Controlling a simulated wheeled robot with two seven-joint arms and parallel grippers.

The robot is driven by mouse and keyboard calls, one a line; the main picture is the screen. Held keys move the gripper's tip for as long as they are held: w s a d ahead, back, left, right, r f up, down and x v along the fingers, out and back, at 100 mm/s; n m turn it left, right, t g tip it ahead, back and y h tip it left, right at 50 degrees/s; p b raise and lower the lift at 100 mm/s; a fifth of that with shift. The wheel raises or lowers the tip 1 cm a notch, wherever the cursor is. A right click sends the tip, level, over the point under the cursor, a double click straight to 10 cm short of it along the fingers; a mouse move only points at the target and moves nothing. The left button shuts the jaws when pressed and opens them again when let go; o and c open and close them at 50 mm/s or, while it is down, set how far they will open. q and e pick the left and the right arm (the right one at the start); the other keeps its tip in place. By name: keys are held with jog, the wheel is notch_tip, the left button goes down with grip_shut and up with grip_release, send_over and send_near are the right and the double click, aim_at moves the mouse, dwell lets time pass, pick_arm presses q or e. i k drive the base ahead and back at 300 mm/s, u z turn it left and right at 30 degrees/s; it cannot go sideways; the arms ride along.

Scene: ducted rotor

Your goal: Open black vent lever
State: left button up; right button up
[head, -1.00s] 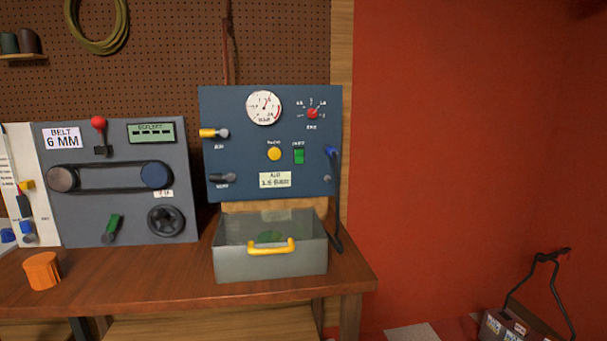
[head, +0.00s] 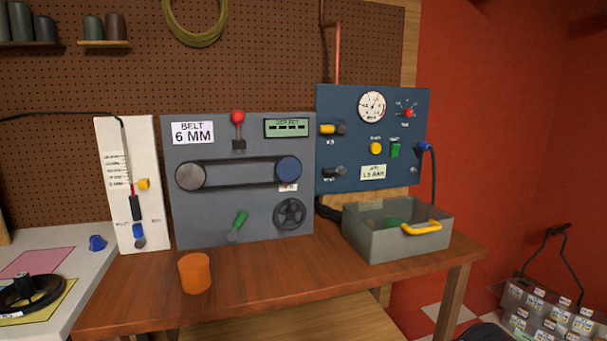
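The black vent lever (head: 334,172) is on the blue air panel (head: 350,186) at the right of the bench, low on its left side. It lies roughly horizontal, with a grey round pivot at its right end; its small label is too blurred to read. A yellow lever (head: 328,129) of similar shape is above it, also roughly horizontal. Neither of my grippers shows in the head view.
The wooden bench (head: 290,284) is bare at front centre.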

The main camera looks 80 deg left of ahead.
aim_at(332, 171)
jog(key=u, duration=1.35)
